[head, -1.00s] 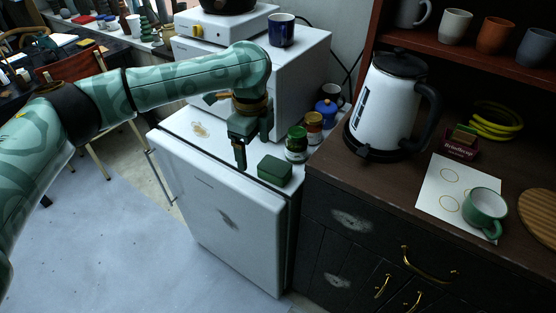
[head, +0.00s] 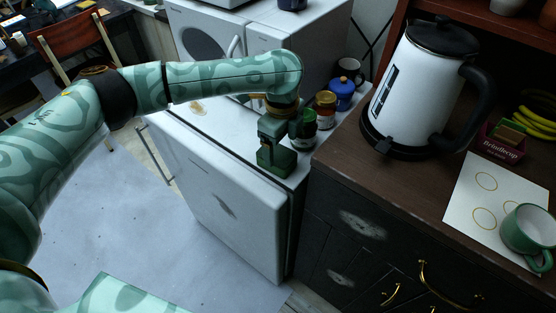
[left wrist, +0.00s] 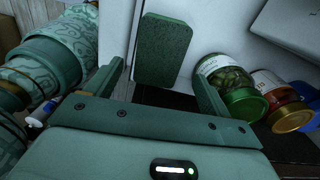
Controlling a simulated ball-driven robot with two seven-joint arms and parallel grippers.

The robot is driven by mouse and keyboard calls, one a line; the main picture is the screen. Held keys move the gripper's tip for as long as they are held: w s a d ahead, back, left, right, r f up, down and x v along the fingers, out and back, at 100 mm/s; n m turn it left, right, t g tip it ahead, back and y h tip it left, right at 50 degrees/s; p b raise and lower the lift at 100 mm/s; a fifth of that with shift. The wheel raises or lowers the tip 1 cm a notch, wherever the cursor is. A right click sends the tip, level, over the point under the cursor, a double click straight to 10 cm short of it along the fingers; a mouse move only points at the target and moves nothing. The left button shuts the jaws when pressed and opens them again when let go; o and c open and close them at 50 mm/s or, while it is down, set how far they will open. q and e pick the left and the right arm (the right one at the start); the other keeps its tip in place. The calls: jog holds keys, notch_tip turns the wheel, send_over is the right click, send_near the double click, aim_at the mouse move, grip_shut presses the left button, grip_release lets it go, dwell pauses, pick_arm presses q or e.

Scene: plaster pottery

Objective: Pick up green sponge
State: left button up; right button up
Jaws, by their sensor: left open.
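The green sponge (head: 286,166) is a dark green block on the white fridge top (head: 222,123), near its front right corner. In the left wrist view the sponge (left wrist: 163,50) lies ahead, its near end between the lines of the two fingers. My left gripper (head: 270,153) points down at the sponge and hides part of it in the head view. In the left wrist view its fingers (left wrist: 159,74) are apart with a gap on each side of the sponge. I cannot tell the exact height of the fingertips above the top. My right gripper is not in view.
A green-lidded jar (head: 304,130), a gold-lidded jar (head: 325,110) and a blue pot (head: 341,94) stand close right of the sponge. A dark counter with a white kettle (head: 415,90) is further right. The fridge top left of the gripper is mostly clear.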

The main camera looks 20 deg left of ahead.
aim_at(278, 154)
pick_arm(q)
jog(key=shift+f, duration=0.25)
jog(key=shift+s+f+b, duration=0.1)
jog(key=shift+f+b, duration=0.25)
jog(key=f, duration=0.1)
jog(key=f+b, duration=0.1)
jog(key=f, duration=0.1)
jog(key=f+b, duration=0.1)
jog(key=shift+a+f, duration=0.25)
jog(key=shift+a, duration=0.05)
jog(key=shift+r, duration=0.2)
jog(key=c, duration=0.9)
jog(key=shift+r, duration=0.1)
